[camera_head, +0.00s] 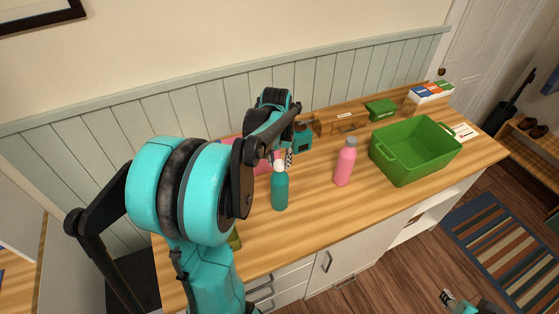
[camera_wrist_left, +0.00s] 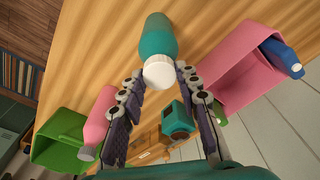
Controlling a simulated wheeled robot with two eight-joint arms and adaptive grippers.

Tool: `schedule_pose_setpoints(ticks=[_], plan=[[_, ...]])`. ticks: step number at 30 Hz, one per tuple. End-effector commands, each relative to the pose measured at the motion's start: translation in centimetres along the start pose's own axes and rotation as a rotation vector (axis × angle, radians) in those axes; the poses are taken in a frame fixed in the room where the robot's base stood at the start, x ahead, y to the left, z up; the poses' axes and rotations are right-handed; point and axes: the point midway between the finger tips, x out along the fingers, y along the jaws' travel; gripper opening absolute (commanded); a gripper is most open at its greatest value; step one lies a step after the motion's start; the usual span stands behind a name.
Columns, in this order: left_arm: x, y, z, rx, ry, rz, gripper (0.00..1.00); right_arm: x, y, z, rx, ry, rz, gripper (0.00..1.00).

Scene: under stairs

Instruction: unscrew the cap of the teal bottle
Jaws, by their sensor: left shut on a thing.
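The teal bottle (camera_head: 280,191) stands upright on the wooden counter, left of the pink bottle. Its white cap (camera_wrist_left: 159,72) shows clearly in the left wrist view, on the end of the bottle's body (camera_wrist_left: 158,36). My left gripper (camera_head: 281,160) reaches down to the bottle's top from the upper left. In the left wrist view its two fingers (camera_wrist_left: 160,80) lie on either side of the cap, shut on it. In the head view the fingers partly hide the cap. My right gripper (camera_head: 450,298) shows at the bottom right, low over the floor, too small to read.
A pink bottle (camera_head: 344,166) stands right of the teal one. A green crate (camera_head: 402,172) is farther right. A pink crate (camera_wrist_left: 222,82) holding a blue bottle (camera_wrist_left: 281,56) lies close behind. A teal block-like object (camera_head: 302,141) stands near the wall. The counter's front strip is clear.

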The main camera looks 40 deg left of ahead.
Motion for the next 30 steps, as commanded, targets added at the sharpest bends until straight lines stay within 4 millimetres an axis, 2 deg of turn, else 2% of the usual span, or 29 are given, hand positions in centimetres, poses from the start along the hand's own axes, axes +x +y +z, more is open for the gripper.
schedule_pose_setpoints(ticks=[18, 30], plan=[[-2.4, 0.0, -0.3, 0.0, 0.0, 0.0, 0.0, -1.5, 0.0, -1.1, 0.0, 0.0, 0.0, 0.4], [-2.6, 0.0, -0.3, 0.0, 0.0, 0.0, 0.0, -1.6, 0.0, -1.1, 0.0, 0.0, 0.0, 0.4]])
